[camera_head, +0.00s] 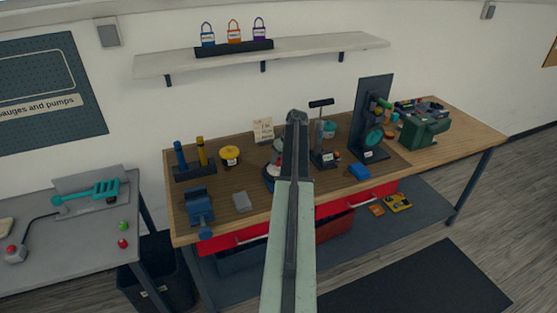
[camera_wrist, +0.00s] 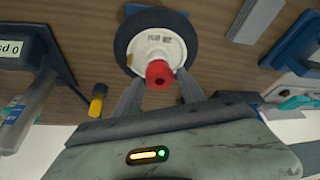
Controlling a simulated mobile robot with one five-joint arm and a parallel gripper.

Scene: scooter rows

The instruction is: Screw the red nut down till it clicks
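The red nut (camera_wrist: 159,74) sits on a round white part (camera_wrist: 158,45) with small printed text, inside a dark ring (camera_wrist: 124,40), in the wrist view. My gripper (camera_wrist: 160,79) has one finger on each side of the nut, with a narrow gap showing on both sides, so it looks open and empty. I cannot tell whether the fingertips reach down to the nut's height. In the head view the white and red fixture (camera_head: 272,170) stands on the workbench, mostly hidden behind my arm; the nut cannot be made out there.
The wooden workbench (camera_head: 228,208) holds a blue vice (camera_head: 199,210), a grey block (camera_head: 242,202), a yellow part (camera_head: 230,155) and a dark upright stand (camera_head: 372,110). In the wrist view a yellow-handled tool (camera_wrist: 98,100) lies left of my gripper. A shelf (camera_head: 330,45) hangs above.

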